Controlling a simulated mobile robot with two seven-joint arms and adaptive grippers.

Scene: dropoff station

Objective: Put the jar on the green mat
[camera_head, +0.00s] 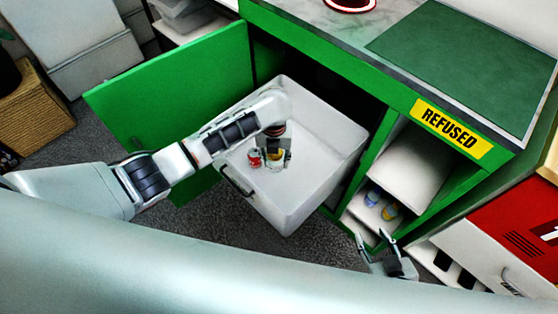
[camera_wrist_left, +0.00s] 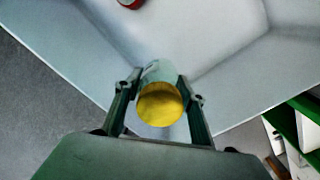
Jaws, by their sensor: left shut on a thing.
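The jar (camera_wrist_left: 159,108), pale with a yellow round end, is held between the two fingers of my left gripper (camera_wrist_left: 160,105) in the left wrist view. In the head view the left gripper (camera_head: 275,154) is down inside the white bin, and the jar (camera_head: 276,165) shows partly at its fingers. The green mat (camera_head: 460,62) lies flat on the counter top at the upper right, with nothing on it. My right gripper (camera_head: 380,244) is low in front of the shelves, its fingers apart and empty.
A red can (camera_head: 254,158) stands in the white bin (camera_head: 325,165), beside the left gripper. The green cabinet door (camera_head: 180,95) hangs open behind my left arm. A red-rimmed round thing (camera_head: 350,3) sits on the counter. Shelves under the "REFUSED" sign (camera_head: 450,128) hold small jars (camera_head: 388,210).

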